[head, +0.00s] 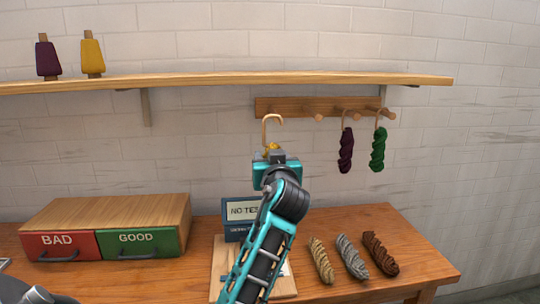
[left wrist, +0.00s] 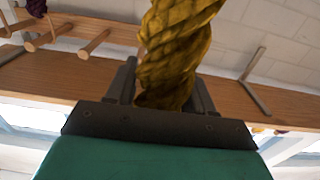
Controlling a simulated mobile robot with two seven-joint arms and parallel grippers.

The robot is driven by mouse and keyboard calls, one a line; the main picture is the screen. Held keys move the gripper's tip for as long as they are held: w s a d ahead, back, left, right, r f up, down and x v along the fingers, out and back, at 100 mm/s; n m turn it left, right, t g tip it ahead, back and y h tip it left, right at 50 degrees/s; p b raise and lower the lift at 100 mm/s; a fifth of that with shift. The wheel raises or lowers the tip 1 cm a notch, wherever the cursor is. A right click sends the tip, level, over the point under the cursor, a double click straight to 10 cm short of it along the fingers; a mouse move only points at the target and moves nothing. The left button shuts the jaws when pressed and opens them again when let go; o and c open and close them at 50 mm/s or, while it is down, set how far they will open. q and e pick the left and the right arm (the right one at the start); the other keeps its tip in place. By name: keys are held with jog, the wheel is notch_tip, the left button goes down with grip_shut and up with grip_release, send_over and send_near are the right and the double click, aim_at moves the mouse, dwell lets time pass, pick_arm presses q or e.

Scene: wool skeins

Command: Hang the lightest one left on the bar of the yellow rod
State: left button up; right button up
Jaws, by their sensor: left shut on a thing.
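My left gripper (head: 273,158) is shut on a yellow skein (head: 272,148), held in front of the wall. Its tan hook (head: 271,120) rises above the gripper near the left end of the wooden peg rail (head: 290,105). I cannot tell whether the hook touches a peg. In the left wrist view the twisted yellow skein (left wrist: 178,45) stands between the fingers (left wrist: 160,88). A dark purple skein (head: 346,152) and a green skein (head: 378,150) hang from the rail. Beige (head: 321,260), grey (head: 351,257) and brown (head: 379,254) skeins lie on the table. No yellow rod is distinguishable. My right gripper is not in view.
A wall shelf (head: 220,79) above the rail bears a purple cone (head: 47,59) and a yellow cone (head: 92,55). A wooden box with a red BAD drawer (head: 62,245) and a green GOOD drawer (head: 138,243) stands left. A sign (head: 237,211) and board (head: 226,262) are partly behind my arm.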

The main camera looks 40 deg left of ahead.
pick_arm(q)
jog(key=v, duration=1)
jog(key=shift+s, duration=0.15)
jog(key=shift+d, duration=0.1)
jog(key=shift+d, duration=0.1)
